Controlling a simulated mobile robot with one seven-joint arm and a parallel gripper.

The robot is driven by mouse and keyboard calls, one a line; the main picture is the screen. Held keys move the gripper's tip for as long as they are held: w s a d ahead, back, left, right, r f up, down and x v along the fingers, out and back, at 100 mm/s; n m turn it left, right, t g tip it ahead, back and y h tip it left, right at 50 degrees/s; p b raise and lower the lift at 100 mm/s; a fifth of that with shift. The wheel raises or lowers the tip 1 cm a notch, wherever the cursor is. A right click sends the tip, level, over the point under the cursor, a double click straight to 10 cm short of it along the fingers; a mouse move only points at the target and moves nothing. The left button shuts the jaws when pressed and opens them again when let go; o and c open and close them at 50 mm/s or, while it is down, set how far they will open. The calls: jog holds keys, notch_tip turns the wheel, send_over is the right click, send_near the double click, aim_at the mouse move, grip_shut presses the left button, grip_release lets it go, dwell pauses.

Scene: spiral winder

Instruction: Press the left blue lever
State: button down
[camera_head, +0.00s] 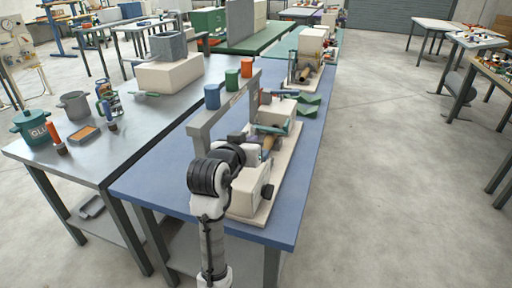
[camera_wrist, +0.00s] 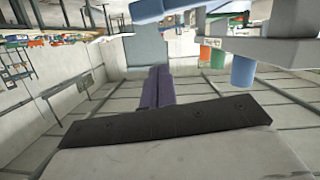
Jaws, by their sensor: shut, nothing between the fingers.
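The winder machine (camera_head: 245,190) is a cream block on a cream base on the blue table, with a brown roller (camera_head: 268,143) near its middle. A teal-blue bar (camera_head: 271,129) lies across it near the roller; I cannot tell for sure whether it is the left blue lever. My gripper (camera_wrist: 159,72) shows as two dark purple fingers, closed together, with nothing between them. In the head view my arm's end is over the near left side of the machine, and its fingertips are hard to make out. A blue-grey part (camera_wrist: 146,12) shows at the top of the wrist view.
A second machine (camera_head: 310,60) is farther back. A grey table (camera_head: 150,120) with containers is at left. The right floor is open.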

jog(key=shift+w+d+f+p, duration=0.25)
jog(key=shift+w+f, duration=0.15)
jog(key=shift+f, duration=0.4)
jog(key=shift+w+d+f+p, duration=0.25)
jog(key=shift+w+f, duration=0.2)
jog(key=shift+f, duration=0.3)
jog(key=shift+w+d+f+p, duration=0.25)
jog(key=shift+w+f, duration=0.15)
jog(key=shift+f, duration=0.4)
jog(key=f+b, duration=0.1)
jog(key=f+m+b, duration=0.1)
jog(key=f+b, duration=0.1)
jog(key=shift+s+d+f+m+y+b, duration=0.1)
jog(key=shift+s+d+m+y+b, duration=0.05)
jog(key=shift+d+m+y+b, duration=0.25)
jog(key=shift+f, duration=0.45)
